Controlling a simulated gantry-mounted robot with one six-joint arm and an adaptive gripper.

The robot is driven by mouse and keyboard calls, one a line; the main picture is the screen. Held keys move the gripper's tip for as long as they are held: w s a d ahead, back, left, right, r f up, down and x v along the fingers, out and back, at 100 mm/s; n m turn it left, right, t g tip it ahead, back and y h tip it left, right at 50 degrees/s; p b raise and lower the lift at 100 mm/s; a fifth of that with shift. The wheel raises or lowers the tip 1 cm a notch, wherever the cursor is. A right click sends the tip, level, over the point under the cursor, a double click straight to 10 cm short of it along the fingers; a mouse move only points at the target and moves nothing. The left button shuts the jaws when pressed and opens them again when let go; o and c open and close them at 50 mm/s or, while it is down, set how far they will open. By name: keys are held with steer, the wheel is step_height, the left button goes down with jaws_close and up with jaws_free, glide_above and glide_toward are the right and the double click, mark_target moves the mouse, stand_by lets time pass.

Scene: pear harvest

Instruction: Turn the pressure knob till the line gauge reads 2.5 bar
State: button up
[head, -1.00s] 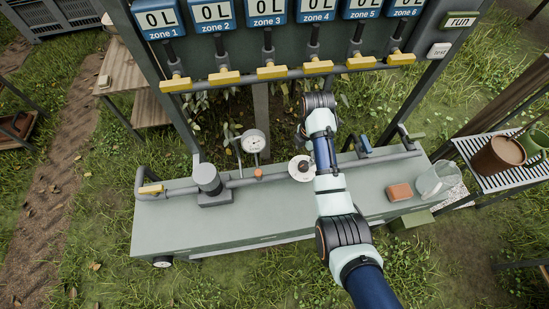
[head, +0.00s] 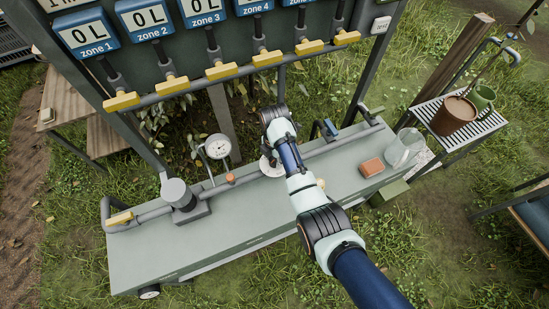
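The line gauge (head: 217,146) is a round white dial on a short stem above the grey pipe, left of my arm. Its needle and marks are too small to read. A pale round disc (head: 268,167), which looks like the pressure knob's dial plate, sits on the pipe right of the gauge, partly hidden by my arm. The knob itself cannot be made out now. My arm reaches up from the lower right, its far joint just above the disc. My gripper is hidden behind the arm, so I cannot see its fingers or any contact.
The green bench (head: 240,222) carries a grey pump (head: 180,200), an orange fitting (head: 231,178), a blue-handled valve (head: 330,128), a reddish-brown block (head: 371,167) and a clear container (head: 404,148). Yellow valve handles (head: 219,72) line the pipe above. A slatted stand (head: 470,135) is at right.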

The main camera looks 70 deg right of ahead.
steer(key=c, duration=0.5)
steer(key=shift+o, duration=0.2)
